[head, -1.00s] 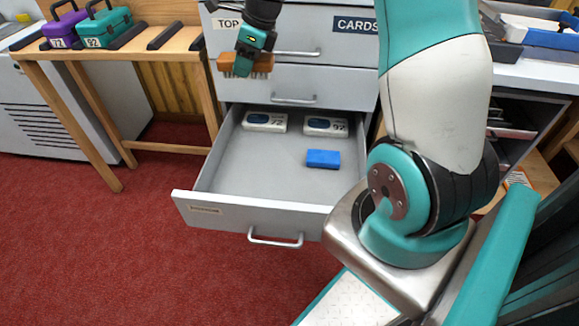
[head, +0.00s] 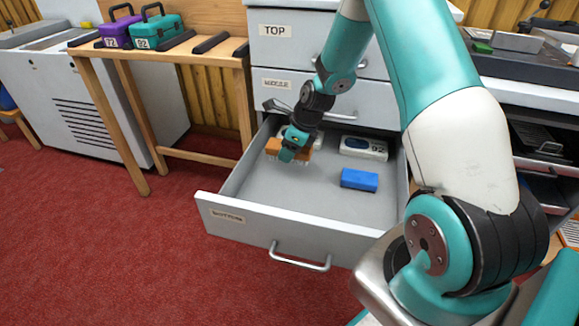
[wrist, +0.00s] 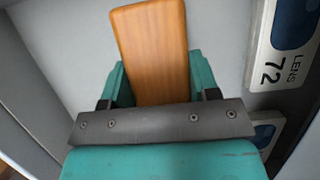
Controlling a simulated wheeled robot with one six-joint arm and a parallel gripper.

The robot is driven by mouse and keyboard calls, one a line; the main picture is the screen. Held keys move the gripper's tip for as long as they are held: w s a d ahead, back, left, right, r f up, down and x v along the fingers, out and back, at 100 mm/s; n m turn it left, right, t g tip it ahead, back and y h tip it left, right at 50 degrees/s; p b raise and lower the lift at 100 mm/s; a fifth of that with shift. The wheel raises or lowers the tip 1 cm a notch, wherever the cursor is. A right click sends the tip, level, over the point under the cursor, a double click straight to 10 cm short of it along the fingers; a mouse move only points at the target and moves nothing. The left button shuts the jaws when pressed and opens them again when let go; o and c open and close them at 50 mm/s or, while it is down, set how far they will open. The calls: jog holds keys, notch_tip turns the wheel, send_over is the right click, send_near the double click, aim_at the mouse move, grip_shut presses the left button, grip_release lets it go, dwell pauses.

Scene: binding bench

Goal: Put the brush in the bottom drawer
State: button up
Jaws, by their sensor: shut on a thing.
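The brush has an orange-brown wooden back and pale bristles facing down. In the head view the brush (head: 273,147) is at the back left of the open bottom drawer (head: 236,232), within its walls. My gripper (head: 290,152) is shut on it. In the wrist view the wooden back of the brush (wrist: 152,45) lies between the teal fingers of my gripper (wrist: 158,85), over the grey drawer floor. I cannot tell whether the bristles touch the floor.
In the drawer lie a blue block (head: 359,180), a white case marked 92 (head: 363,148) and another white case marked 72 (wrist: 284,45), close to the brush. The middle and front of the drawer floor are clear. The middle drawer (head: 275,84) above is shut.

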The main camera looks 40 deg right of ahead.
aim_at(289, 171)
jog(key=shift+f+b, duration=0.6)
jog(key=shift+f, duration=1.8)
jog(key=shift+f, duration=0.1)
jog(key=o, duration=1)
